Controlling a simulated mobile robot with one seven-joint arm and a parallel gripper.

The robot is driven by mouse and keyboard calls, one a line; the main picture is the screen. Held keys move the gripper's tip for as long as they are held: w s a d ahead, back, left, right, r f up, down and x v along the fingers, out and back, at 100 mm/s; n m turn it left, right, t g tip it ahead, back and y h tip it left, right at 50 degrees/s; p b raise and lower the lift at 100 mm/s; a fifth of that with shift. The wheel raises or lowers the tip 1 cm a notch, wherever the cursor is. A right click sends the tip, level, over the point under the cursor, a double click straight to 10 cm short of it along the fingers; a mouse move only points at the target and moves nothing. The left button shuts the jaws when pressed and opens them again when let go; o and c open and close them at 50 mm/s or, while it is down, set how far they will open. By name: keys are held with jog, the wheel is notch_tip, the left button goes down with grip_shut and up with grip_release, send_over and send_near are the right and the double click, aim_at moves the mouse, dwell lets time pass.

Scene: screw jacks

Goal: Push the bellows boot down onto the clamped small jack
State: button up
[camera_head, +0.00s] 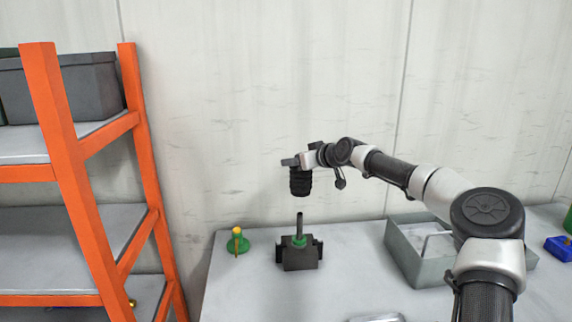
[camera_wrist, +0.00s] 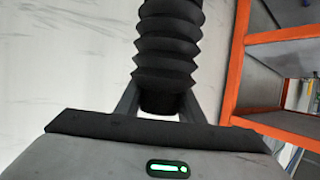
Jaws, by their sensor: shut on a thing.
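My gripper (camera_head: 291,162) is shut on the black ribbed bellows boot (camera_head: 300,182) and holds it in the air. In the wrist view the boot (camera_wrist: 167,50) sits between my fingers, with its folds running out of the top of the picture. Below it on the table, a dark clamp (camera_head: 299,256) holds the small jack (camera_head: 299,228), which shows a green part low down and a dark upright screw. The boot hangs roughly above the screw, with a clear gap between them. I cannot tell how exactly the two line up in depth.
A green jack with a yellow top (camera_head: 237,242) stands left of the clamp. A grey open bin (camera_head: 419,265) stands to the right, and a blue item (camera_head: 559,247) lies at the far right. An orange shelf rack (camera_head: 92,190) rises at the left.

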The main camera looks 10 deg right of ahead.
aim_at(294, 186)
dwell(0.3)
jog(key=shift+f+b, duration=2.35)
jog(key=shift+f, duration=0.55)
jog(key=shift+b, duration=0.55)
notch_tip(294, 186, down, 11)
jog(key=b, duration=0.8)
dwell(3.0)
